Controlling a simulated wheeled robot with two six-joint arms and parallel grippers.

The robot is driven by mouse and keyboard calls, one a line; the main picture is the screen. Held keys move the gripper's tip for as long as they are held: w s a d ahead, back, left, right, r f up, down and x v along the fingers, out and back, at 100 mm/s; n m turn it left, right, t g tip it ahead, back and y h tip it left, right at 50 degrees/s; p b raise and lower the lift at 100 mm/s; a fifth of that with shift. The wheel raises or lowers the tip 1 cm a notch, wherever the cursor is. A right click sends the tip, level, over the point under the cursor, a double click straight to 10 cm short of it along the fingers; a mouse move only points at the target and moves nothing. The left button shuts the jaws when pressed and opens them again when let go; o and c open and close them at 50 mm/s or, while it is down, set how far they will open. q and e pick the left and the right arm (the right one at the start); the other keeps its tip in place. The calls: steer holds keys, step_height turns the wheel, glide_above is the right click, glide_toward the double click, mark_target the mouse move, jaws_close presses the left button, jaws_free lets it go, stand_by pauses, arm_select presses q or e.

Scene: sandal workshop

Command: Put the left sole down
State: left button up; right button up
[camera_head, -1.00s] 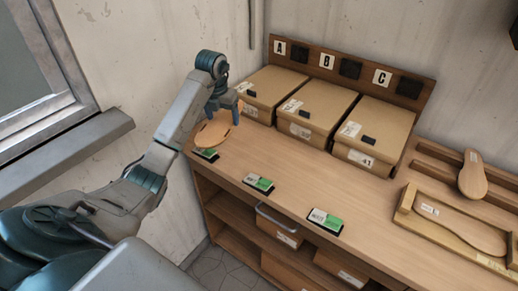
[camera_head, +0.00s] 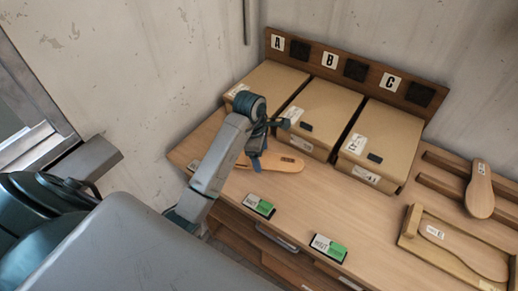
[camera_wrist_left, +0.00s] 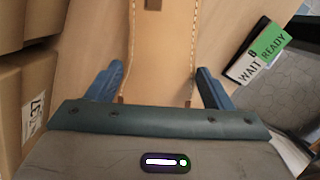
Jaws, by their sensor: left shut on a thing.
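A tan sole (camera_head: 284,164) is in my left gripper (camera_head: 260,150), in front of boxes A and B above the wooden bench. In the left wrist view the stitched sole (camera_wrist_left: 163,52) runs between the two blue fingers (camera_wrist_left: 160,84), which are shut on it. I cannot tell whether the sole touches the bench top. Part of it is hidden behind the gripper. Another sole (camera_head: 480,190) rests at the right end of the bench, beside a wooden frame (camera_head: 408,222) with a sole-shaped outline. My right gripper is out of view.
Three cardboard boxes (camera_head: 318,112) stand along the back under the A, B, C board (camera_head: 357,70). Wait/ready cards lie along the front edge, one at the middle (camera_head: 258,206) and one further right (camera_head: 328,247). The bench (camera_head: 350,205) is clear between cards and boxes.

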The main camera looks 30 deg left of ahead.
arm_select(q)
steer(key=w+a+b, duration=0.2)
steer(key=a, duration=0.1)
steer(key=w+a+f+b, duration=0.1)
steer(key=w+a+b, duration=0.1)
steer(key=a, duration=0.2)
steer(key=w+a+b, duration=0.1)
steer(key=a+b, duration=0.1)
steer(key=a, duration=0.2)
steer(key=shift+w+a+f, duration=0.15)
steer(key=shift+w+f, duration=0.2)
steer(key=shift+w, duration=0.05)
steer(key=shift+w+a+b, duration=0.1)
steer(key=shift+a+b, duration=0.15)
steer(key=shift+b, duration=0.05)
steer(key=shift+a, duration=0.1)
steer(key=shift+f+b, duration=0.35)
steer(key=shift+f, duration=0.55)
steer(key=shift+f+p, duration=0.35)
steer(key=shift+p, duration=0.3)
steer(key=shift+f, duration=0.3)
steer(key=shift+f+b, duration=0.15)
steer(key=shift+b, duration=0.15)
steer(key=o, duration=1.1)
steer(key=shift+c, duration=0.2)
